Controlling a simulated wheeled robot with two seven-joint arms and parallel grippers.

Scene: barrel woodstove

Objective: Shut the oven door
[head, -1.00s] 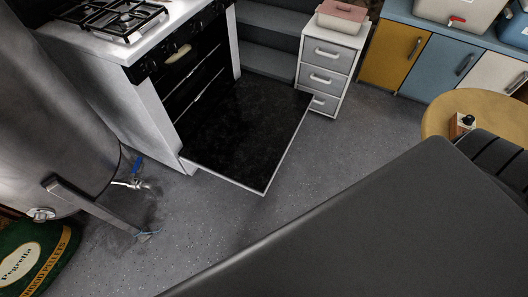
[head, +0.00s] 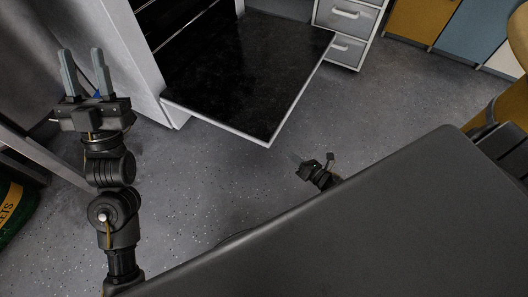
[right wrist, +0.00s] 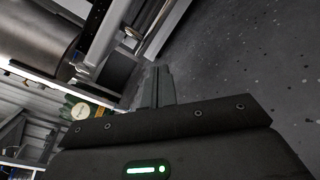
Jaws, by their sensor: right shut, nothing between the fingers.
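The oven door (head: 245,75) hangs open, folded down nearly flat in front of the oven (head: 165,30) in the head view. Its dark inner face is up and a pale edge runs around it. My left gripper (head: 84,72) is upright on the left, beside the oven's side panel, with its two fingers apart and nothing between them. My right gripper (head: 312,162) is low, in front of and to the right of the door's near corner, apart from it. In the right wrist view its fingers (right wrist: 157,85) are together and empty.
A white drawer unit (head: 345,30) stands right of the door, with yellow and blue cabinets (head: 455,35) further right. A round wooden table (head: 510,105) is at the right edge. The speckled floor (head: 215,190) before the door is clear.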

